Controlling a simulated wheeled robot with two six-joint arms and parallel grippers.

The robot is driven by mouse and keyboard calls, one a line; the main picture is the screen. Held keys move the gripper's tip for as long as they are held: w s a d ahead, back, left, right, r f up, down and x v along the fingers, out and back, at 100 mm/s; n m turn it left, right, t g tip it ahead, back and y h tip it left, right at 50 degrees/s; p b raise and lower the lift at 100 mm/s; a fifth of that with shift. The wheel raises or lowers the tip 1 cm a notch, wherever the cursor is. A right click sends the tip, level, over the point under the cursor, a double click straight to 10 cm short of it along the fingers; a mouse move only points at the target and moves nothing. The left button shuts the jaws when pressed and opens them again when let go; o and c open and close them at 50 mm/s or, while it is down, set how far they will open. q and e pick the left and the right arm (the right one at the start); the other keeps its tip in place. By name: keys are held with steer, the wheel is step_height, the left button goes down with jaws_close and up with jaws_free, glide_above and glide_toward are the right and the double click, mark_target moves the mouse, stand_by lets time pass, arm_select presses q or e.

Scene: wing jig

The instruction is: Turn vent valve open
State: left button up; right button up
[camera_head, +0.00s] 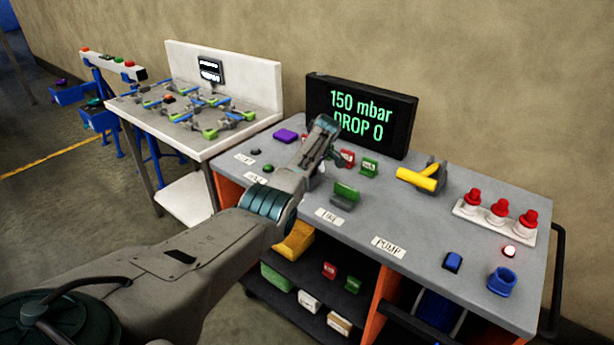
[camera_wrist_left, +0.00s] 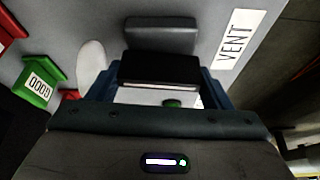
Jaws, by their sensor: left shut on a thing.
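In the left wrist view the fingers of my left gripper (camera_wrist_left: 158,88) are shut on a dark block, the vent valve handle (camera_wrist_left: 160,68). A grey block (camera_wrist_left: 160,36), seemingly the valve's base, shows just beyond it, and the VENT label (camera_wrist_left: 236,40) lies to the right. In the head view my left wrist covers the vent valve and the fingertips, so the handle's angle is hard to tell. A similar valve with a green handle (camera_head: 345,192) stands right of my wrist, behind the LINE label (camera_head: 328,216). My right gripper is not in view.
A black display (camera_head: 360,115) reads 150 mbar, DROP 0. Green (camera_head: 370,167) and red blocks stand near my wrist. A yellow tool (camera_head: 422,178), red-topped parts (camera_head: 498,210) and a blue cup (camera_head: 502,281) stand right on the grey cart top. The front centre is mostly clear.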

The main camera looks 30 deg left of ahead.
arm_select(q)
steer(key=shift+n+b, duration=0.5)
steer(key=shift+n, duration=0.1)
steer(key=shift+r, duration=0.1)
steer(key=o, duration=1)
steer(key=v, duration=0.3)
steer(key=b+v, duration=0.1)
steer(key=v, duration=0.3)
steer(key=b+v, duration=0.1)
steer(key=v, duration=0.2)
steer(key=shift+w+d+r, duration=0.2)
steer(key=shift+w+r, duration=0.05)
steer(key=shift+r, duration=0.1)
